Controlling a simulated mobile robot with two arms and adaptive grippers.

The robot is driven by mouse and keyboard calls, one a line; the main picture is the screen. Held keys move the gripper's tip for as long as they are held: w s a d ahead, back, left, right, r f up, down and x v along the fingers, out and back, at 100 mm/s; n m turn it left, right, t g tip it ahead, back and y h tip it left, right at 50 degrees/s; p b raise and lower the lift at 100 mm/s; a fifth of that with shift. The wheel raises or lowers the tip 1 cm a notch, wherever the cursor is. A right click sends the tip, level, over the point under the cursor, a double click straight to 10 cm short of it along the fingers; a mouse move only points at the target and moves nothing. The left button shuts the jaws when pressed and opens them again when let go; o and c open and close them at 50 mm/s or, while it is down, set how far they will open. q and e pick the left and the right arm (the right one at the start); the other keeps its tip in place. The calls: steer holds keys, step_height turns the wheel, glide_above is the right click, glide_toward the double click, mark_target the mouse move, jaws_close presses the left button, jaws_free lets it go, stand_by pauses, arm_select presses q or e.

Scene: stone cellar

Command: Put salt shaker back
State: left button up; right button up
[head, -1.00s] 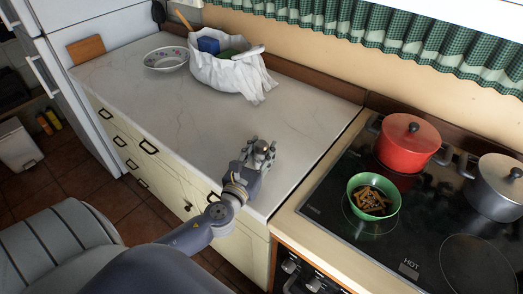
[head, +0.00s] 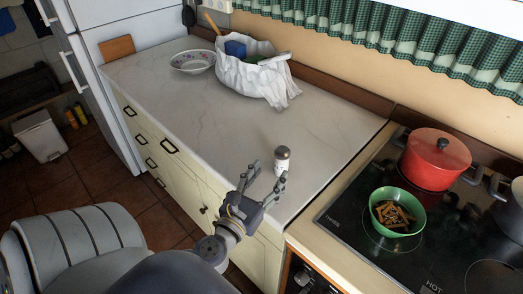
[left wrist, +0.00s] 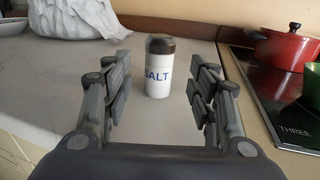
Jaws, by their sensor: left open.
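The salt shaker (head: 282,160) is white with a dark cap and stands upright on the light marble counter (head: 215,125), near its right end. In the left wrist view the shaker (left wrist: 158,72) shows the word SALT and stands just beyond the fingertips, midway between them. My left gripper (head: 265,177) is open and empty at the front of the counter, on the near side of the shaker, with a finger on each side in the left wrist view (left wrist: 160,80). My right gripper is not in view.
A white cloth-lined basket (head: 258,82) and a patterned bowl (head: 192,62) stand at the counter's back left. To the right, the stove holds a red pot (head: 434,162), a green bowl (head: 396,214) of brown pieces and a steel pot. The counter's middle is clear.

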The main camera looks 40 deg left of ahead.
arm_select(q)
steer(key=shift+s+d+b, duration=0.15)
steer(key=shift+s+b, duration=0.05)
steer(key=shift+s, duration=0.6)
steer(key=shift+s+d+b, duration=0.15)
steer(key=shift+s, duration=0.6)
